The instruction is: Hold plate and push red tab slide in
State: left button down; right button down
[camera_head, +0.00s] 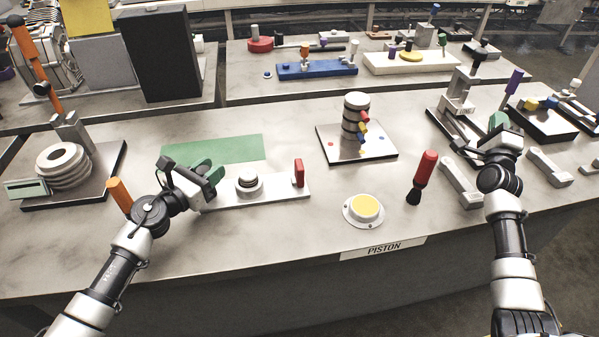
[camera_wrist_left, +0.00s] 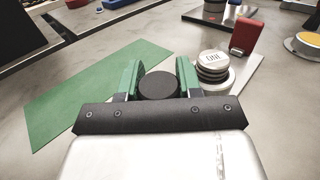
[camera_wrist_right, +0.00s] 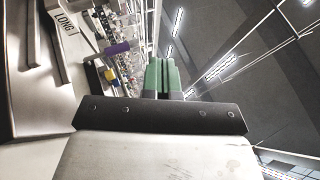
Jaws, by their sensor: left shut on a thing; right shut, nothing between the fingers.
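The light metal plate (camera_head: 274,191) lies on the table, with a round stacked silver piece (camera_head: 248,181) in its middle and a red tab (camera_head: 299,173) standing at its right end. My left gripper (camera_head: 208,175) is shut on a dark round knob (camera_wrist_left: 158,84) at the plate's left end; the green fingers hide its sides. The red tab also shows in the left wrist view (camera_wrist_left: 245,36), apart from the gripper. My right gripper (camera_head: 499,121) is shut and empty, far right of the red tab. In the right wrist view its green fingers (camera_wrist_right: 163,76) touch nothing.
A green mat (camera_head: 225,149) lies behind the plate. A yellow button (camera_head: 367,207) and a red-handled brush (camera_head: 425,171) stand between the plate and my right arm. A stacked-ring fixture (camera_head: 356,122) stands behind them. The table right of the red tab is clear for a short stretch.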

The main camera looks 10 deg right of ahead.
pick_arm(q)
jog(key=shift+f, duration=0.1)
pick_arm(e)
jog(key=w+a+r+n+g+y, duration=0.1)
jog(key=w+a+r+n+y, duration=0.3)
jog(key=w+a+n+y, duration=0.45)
jog(key=w+a+r+n+y, duration=0.3)
jog(key=w+a+r+n, duration=0.15)
jog(key=a, duration=0.75)
jog(key=n+g+y, duration=0.2)
jog(key=n+g, duration=1.1)
jog(key=g, duration=0.3)
send_over(299, 173)
jog(key=w+d, duration=0.3)
jog(key=d, duration=0.1)
notch_tip(299, 173, down, 9)
jog(key=shift+h, duration=0.35)
jog(key=shift+s+f, duration=0.15)
jog(key=shift+f, duration=1.45)
jog(key=shift+s+f, duration=0.2)
jog(key=shift+f, duration=1.4)
jog(key=shift+s+f, duration=0.15)
jog(key=shift+f, duration=1.45)
